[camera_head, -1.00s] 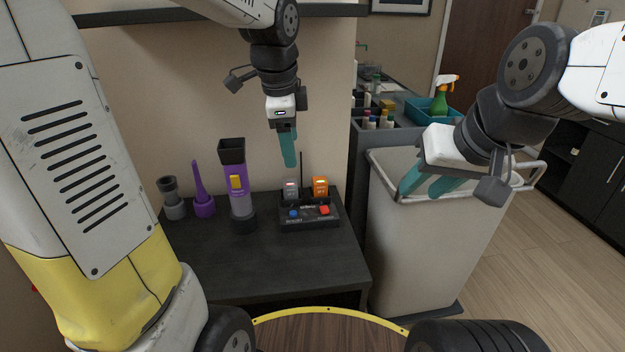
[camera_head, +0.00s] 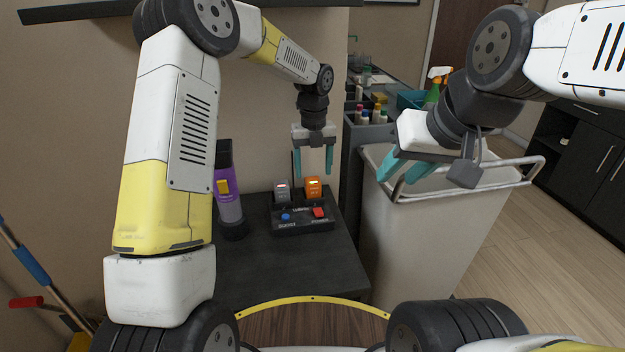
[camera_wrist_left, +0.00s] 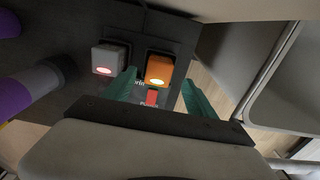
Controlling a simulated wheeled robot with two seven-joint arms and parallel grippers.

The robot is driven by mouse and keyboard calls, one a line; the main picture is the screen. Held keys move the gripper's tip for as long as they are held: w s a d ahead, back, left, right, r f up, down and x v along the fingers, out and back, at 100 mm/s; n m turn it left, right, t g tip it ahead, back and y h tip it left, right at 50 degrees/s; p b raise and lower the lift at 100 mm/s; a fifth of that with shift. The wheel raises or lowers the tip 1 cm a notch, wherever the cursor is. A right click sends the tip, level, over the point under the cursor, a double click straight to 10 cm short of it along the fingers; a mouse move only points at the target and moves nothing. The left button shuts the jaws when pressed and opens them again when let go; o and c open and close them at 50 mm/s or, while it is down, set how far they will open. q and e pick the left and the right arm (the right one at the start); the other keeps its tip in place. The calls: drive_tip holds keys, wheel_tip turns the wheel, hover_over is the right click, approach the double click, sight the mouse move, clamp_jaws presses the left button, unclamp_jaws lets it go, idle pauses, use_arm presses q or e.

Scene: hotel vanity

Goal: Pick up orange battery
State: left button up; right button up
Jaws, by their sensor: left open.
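The orange battery (camera_head: 313,187) stands upright in the right slot of a black charger (camera_head: 303,222) on the dark table. A grey battery (camera_head: 281,190) with a red light stands in the left slot. My left gripper (camera_head: 313,172) is open, pointing down, with its teal fingers above and around the orange battery's position. In the left wrist view the orange battery (camera_wrist_left: 159,69) lies between the open fingers (camera_wrist_left: 158,88), with the grey battery (camera_wrist_left: 108,58) outside to the left. I cannot tell whether the fingers touch it. My right gripper (camera_head: 396,176) is apart, over the bin, and seems empty and open.
A purple and grey flashlight (camera_head: 228,190) stands left of the charger. A large beige bin (camera_head: 410,240) with a metal rim stands right of the table (camera_head: 270,268). A thin dark antenna-like rod rises behind the charger. The table front is clear.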

sight(313, 180)
use_arm(q)
wheel_tip(313, 180, down, 5)
drive_tip(key=shift+s+f, duration=0.1)
drive_tip(key=shift+f, duration=0.1)
drive_tip(key=shift+a, duration=0.1)
drive_tip(key=shift+c, duration=0.4)
clamp_jaws()
